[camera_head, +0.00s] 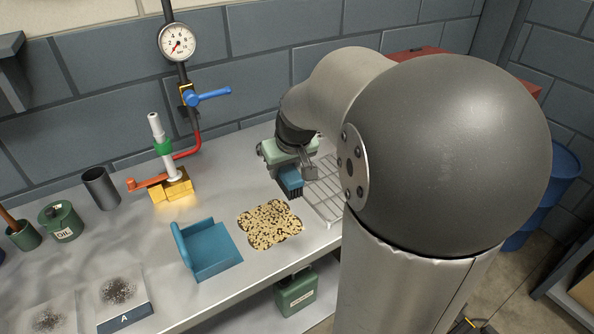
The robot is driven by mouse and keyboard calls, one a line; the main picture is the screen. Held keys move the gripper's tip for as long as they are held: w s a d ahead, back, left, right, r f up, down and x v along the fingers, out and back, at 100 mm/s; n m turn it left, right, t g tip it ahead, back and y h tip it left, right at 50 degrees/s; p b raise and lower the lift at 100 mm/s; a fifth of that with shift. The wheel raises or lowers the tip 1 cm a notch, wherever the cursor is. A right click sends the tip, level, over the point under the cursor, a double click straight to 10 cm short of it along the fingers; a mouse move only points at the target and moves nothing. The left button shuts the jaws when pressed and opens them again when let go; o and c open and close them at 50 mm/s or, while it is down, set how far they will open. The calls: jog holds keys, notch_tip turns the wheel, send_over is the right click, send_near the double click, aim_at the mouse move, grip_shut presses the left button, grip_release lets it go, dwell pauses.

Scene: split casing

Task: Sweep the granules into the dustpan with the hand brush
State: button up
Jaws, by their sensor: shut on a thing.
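A flat patch of tan and black granules (269,224) lies on the grey workbench (224,212). A blue dustpan (212,250) lies just left of the granules, with its raised wall on its left side. My gripper (292,163) is above the bench behind and slightly right of the granules. It is shut on the blue hand brush (291,182), whose dark bristles point down. The brush is close to the back right edge of the patch; I cannot tell whether the bristles touch the bench. My arm hides part of the bench on the right.
A wire rack (325,190) lies right of the brush. An oil can (61,221) and a tray marked A (124,312) are at left.

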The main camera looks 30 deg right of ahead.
jog(key=shift+s+d+f, duration=0.5)
jog(key=shift+s+f, duration=0.15)
jog(key=shift+s, duration=0.1)
jog(key=shift+a+f+b, duration=0.15)
jog(key=shift+f+b, duration=2.55)
jog(key=shift+f, duration=1.15)
jog(key=shift+f+b, duration=0.65)
jog(key=shift+a, duration=0.1)
jog(key=shift+s+a+f, duration=0.1)
jog(key=shift+a, duration=0.55)
jog(key=shift+a, duration=0.1)
jog(key=shift+s+a, duration=0.1)
jog(key=shift+a, duration=0.55)
jog(key=shift+a, duration=0.1)
